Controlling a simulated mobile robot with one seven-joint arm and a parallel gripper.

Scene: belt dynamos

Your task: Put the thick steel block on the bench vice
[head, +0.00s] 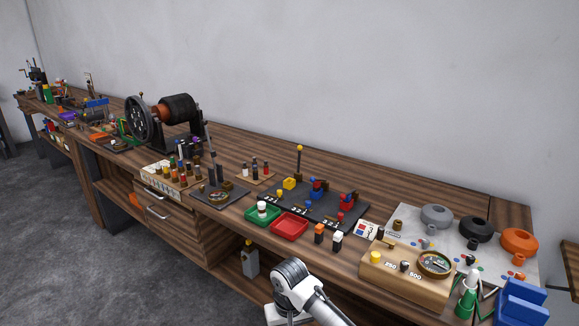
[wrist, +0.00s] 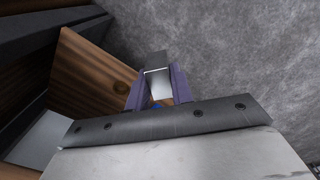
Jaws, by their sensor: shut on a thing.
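In the wrist view my gripper (wrist: 157,72) has its two purple fingers closed on a grey steel block (wrist: 158,84). The block's bright face lies between the fingers, and a darker end sticks out beyond them. It is held above the grey floor, beside a wooden panel. In the head view my arm (head: 292,280) shows at the bottom centre, in front of the bench; I cannot make out the fingers or block there. A blue blocky thing (head: 521,300) at the bench's near right end may be the bench vice, but its jaws are not clear.
A wheeled machine (head: 165,112) stands farther left. Drawers (head: 165,220) are below the bench.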

